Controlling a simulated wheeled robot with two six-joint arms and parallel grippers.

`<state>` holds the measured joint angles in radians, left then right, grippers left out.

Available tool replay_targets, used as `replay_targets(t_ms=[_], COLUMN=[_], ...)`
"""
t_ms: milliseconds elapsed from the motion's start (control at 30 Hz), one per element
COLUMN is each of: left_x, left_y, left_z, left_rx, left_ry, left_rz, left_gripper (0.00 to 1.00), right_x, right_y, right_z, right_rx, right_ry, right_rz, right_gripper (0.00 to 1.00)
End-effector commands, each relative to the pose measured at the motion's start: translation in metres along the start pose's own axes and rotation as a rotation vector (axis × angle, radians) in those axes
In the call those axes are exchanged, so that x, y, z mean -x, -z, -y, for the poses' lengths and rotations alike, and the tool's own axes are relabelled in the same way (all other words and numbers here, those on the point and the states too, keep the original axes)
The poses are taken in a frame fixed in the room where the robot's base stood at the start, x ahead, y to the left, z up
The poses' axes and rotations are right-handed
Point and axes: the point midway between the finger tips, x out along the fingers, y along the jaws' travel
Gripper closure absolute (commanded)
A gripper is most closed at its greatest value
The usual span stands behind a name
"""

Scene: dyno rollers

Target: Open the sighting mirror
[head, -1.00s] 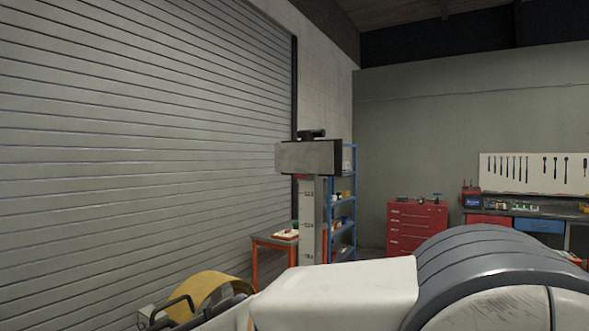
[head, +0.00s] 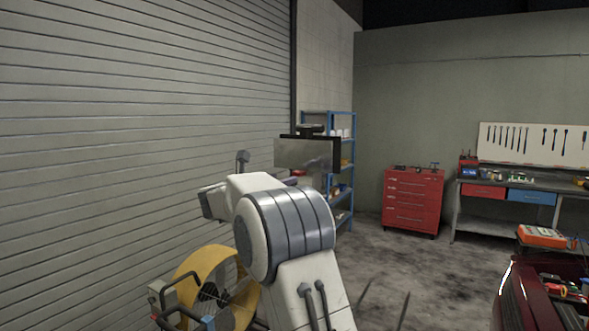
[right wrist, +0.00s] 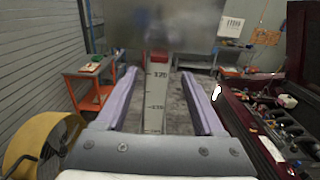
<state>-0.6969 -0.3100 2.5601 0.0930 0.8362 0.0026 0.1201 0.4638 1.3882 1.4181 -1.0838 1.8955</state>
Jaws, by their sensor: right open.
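The sighting mirror (head: 305,153) is a grey, glossy panel with a dark right edge. It also fills the top of the right wrist view (right wrist: 165,22), on a pale post (right wrist: 157,105) marked with numbers. In the head view the post is mostly hidden behind my right arm. My right gripper (right wrist: 158,75) has two lavender fingers spread apart and empty. They point toward the post, one on each side of it in the picture, below the panel. In the head view only a bit of the right gripper (head: 292,181) shows below the mirror. My left gripper is not in view.
A yellow drum fan (head: 185,270) stands at lower left by the roller shutter. A dark red open body with parts inside (head: 510,297) is at lower right. A blue shelf (head: 351,175), a red drawer cabinet (head: 413,200) and a workbench stand behind. The floor between is clear.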

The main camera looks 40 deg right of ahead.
Motion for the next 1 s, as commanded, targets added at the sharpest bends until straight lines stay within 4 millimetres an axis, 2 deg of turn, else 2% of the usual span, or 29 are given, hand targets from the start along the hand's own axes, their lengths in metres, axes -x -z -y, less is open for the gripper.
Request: replay_targets(t_ms=[33,100,400,600,833,867,1000], left_x=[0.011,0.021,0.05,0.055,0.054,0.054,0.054], left_y=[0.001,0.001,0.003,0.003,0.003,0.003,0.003], left_z=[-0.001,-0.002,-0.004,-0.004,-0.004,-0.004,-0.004], left_rx=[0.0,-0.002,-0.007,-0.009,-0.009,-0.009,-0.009], left_ry=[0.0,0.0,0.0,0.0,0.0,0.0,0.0], left_rz=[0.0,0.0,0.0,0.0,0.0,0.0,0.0], left_gripper=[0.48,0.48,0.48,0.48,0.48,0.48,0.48], right_x=[-0.011,-0.025,-0.072,-0.084,-0.084,-0.084,-0.084], right_y=[-0.004,-0.005,-0.004,-0.001,0.0,0.0,0.0], right_z=[0.002,0.001,-0.001,-0.001,-0.001,-0.001,-0.001], right_rx=[0.005,0.005,0.006,0.005,0.005,0.005,0.005], right_ry=[0.004,0.003,-0.002,-0.004,-0.005,-0.005,-0.005], right_rz=[-0.001,-0.002,0.0,0.001,0.001,0.001,0.001], right_gripper=[0.3,0.3,0.3,0.3,0.3,0.34,0.87])
